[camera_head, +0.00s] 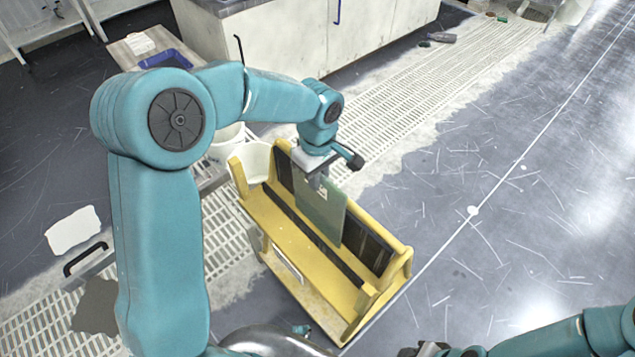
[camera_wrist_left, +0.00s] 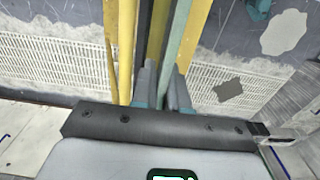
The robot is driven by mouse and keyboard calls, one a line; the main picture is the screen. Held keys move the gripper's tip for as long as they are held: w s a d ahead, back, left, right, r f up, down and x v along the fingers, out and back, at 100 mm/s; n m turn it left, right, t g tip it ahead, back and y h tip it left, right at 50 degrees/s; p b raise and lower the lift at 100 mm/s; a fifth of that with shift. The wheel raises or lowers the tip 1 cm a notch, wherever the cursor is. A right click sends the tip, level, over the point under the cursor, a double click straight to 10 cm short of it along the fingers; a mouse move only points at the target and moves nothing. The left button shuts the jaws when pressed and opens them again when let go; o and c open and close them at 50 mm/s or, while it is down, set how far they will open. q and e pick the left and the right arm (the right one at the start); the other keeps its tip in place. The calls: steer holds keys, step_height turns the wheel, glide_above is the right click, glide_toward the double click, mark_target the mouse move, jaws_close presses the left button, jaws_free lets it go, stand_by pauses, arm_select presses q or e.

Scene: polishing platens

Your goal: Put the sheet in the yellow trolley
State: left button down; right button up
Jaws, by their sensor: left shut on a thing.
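The sheet (camera_head: 322,212) is a flat grey-green panel, roughly upright, at the yellow trolley (camera_head: 283,232). It stands in front of the trolley's dark-lined back side; whether its lower edge touches the trolley I cannot tell. My left gripper (camera_head: 319,181) is shut on the sheet's top edge. In the left wrist view the sheet (camera_wrist_left: 184,40) shows edge-on as a thin green strip by the fingers (camera_wrist_left: 163,88), with the trolley's yellow bars (camera_wrist_left: 126,45) beside it. My right gripper (camera_head: 432,349) shows only partly at the bottom edge; its jaws are unclear.
A white bin (camera_head: 252,160) stands just behind the trolley's left end. A pale cabinet (camera_head: 300,45) is at the back. A bench with a blue tray (camera_head: 165,59) is at the back left. Open floor (camera_head: 530,190) lies to the right.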

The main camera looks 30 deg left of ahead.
arm_select(q)
steer(key=shift+f, duration=0.95)
steer(key=shift+f, duration=0.15)
steer(key=c, duration=1.1)
jaws_free()
steer(key=shift+c, duration=0.2)
step_height(320, 180, up, 12)
steer(key=shift+r+p, duration=0.1)
steer(key=shift+p, duration=0.55)
